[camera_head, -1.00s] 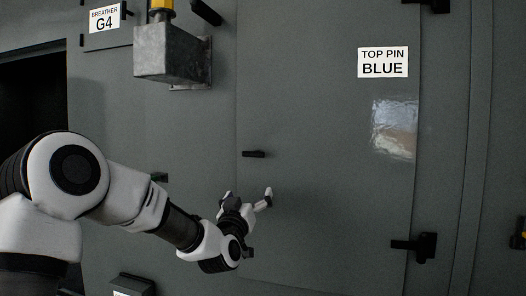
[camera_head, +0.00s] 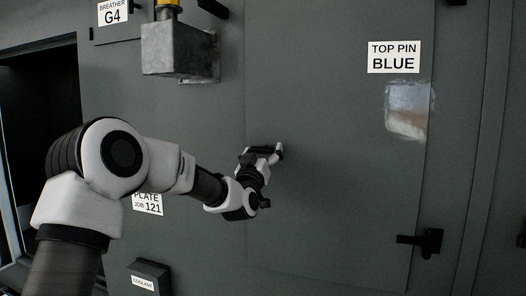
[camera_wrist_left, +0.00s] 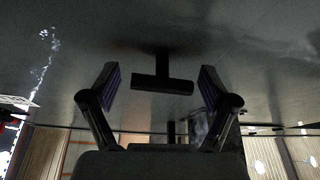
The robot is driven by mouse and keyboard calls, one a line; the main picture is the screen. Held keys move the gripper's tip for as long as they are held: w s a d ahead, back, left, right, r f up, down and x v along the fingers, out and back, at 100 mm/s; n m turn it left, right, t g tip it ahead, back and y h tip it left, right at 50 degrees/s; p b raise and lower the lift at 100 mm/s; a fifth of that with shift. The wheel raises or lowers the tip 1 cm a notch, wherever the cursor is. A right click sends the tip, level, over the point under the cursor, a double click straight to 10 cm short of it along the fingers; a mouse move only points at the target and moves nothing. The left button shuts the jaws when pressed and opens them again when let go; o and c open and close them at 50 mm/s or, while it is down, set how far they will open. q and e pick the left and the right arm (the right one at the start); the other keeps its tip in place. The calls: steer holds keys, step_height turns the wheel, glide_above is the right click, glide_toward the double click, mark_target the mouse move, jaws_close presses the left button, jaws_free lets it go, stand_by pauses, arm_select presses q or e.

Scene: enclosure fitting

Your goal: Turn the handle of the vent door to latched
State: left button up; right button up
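A grey door panel (camera_head: 330,215) fills the middle of the head view. Its small dark handle shows in the left wrist view (camera_wrist_left: 162,84) as a T-shaped bar lying level across the picture on a short stem. My left gripper (camera_head: 264,153) is at this handle, largely covering it in the head view. In the left wrist view the two fingers (camera_wrist_left: 160,90) are spread apart, one on each side of the bar, with a gap at both ends. My right gripper is in no view.
A grey metal box (camera_head: 178,50) sticks out above and left of my gripper. A dark hinge-like fitting (camera_head: 425,242) stands out at the lower right. A label reading TOP PIN BLUE (camera_head: 394,57) is flat on the door. A dark opening (camera_head: 40,120) is at far left.

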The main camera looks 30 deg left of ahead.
arm_select(q)
steer(key=shift+s+a, duration=0.1)
steer(key=c, duration=0.4)
steer(key=shift+c, duration=0.2)
